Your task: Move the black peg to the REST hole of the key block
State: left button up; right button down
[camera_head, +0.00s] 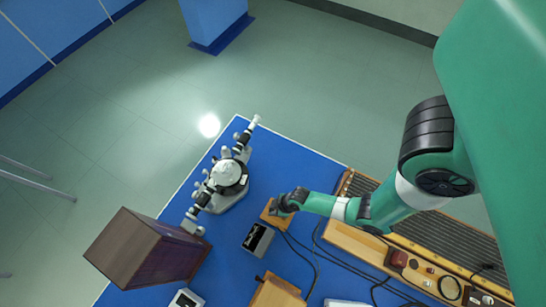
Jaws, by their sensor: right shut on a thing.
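The key block (267,216) is a small wooden block on the blue bench, right of the spectrometer. My right gripper (284,204) reaches in from the right and is low over the block, covering much of its top. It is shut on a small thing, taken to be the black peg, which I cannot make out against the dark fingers. The holes of the block and their labels are hidden or too small to read. I cannot tell whether the peg is in a hole or above one. My left gripper is out of view.
A spectrometer (228,174) stands left of the block. A grey-black box (257,239) sits just below it. A brown wooden box (147,250) is at lower left. Black cables (308,250) run right of the block towards a long wooden-framed instrument (352,243).

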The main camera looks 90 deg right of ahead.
jog(key=c, duration=0.7)
grip_release()
jog(key=shift+o, duration=0.2)
jog(key=p+v, duration=0.4)
jog(key=v, duration=0.7)
jog(key=shift+r, duration=0.35)
